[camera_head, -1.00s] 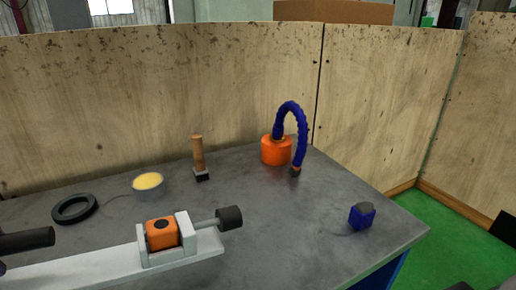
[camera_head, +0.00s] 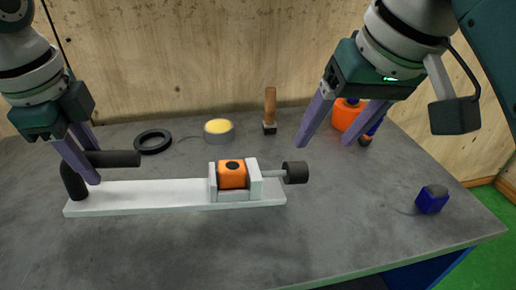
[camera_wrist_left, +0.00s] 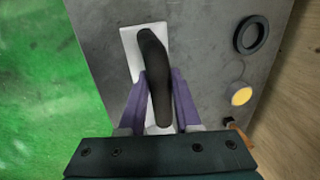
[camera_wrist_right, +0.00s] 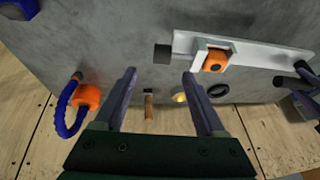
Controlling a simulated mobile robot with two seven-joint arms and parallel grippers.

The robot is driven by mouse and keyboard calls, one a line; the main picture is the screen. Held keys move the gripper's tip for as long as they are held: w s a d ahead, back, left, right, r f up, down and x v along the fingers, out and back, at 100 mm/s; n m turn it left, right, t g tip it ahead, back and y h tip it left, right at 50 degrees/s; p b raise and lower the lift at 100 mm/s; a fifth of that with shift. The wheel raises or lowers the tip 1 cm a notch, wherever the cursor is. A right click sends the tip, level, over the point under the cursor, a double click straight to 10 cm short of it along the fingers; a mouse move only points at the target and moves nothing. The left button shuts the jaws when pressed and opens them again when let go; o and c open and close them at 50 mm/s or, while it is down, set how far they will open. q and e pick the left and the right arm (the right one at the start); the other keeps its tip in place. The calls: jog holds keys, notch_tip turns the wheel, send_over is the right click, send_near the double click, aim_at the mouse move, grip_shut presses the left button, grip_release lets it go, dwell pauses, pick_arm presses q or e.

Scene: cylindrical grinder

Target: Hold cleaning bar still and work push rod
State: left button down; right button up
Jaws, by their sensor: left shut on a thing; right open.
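The cleaning bar is a long white base (camera_head: 150,196) lying on the grey table, with a black handle (camera_head: 112,159) at its left end. An orange block (camera_head: 232,174) sits in a white holder near its right end. The push rod (camera_head: 273,174) sticks out to the right and ends in a black knob (camera_head: 295,172). My left gripper (camera_head: 92,168) is shut on the black handle, also seen in the left wrist view (camera_wrist_left: 155,70). My right gripper (camera_head: 328,142) is open and empty, above and right of the knob; the right wrist view shows the knob (camera_wrist_right: 163,53) beyond its fingers.
A black ring (camera_head: 153,141), a yellow-filled tin (camera_head: 218,131) and a wooden-handled brush (camera_head: 270,110) stand behind the bar. An orange pot (camera_head: 347,114) with a blue hose is behind my right gripper. A blue block (camera_head: 432,199) is at the right. The table in front is clear.

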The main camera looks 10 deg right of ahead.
aim_at(297, 164)
jog(key=x, duration=0.7)
jog(key=w+x, duration=0.1)
jog(key=x, duration=0.3)
jog(key=shift+w+a, duration=0.15)
jog(key=shift+a, duration=0.1)
grip_shut()
dwell(0.4)
dwell(0.9)
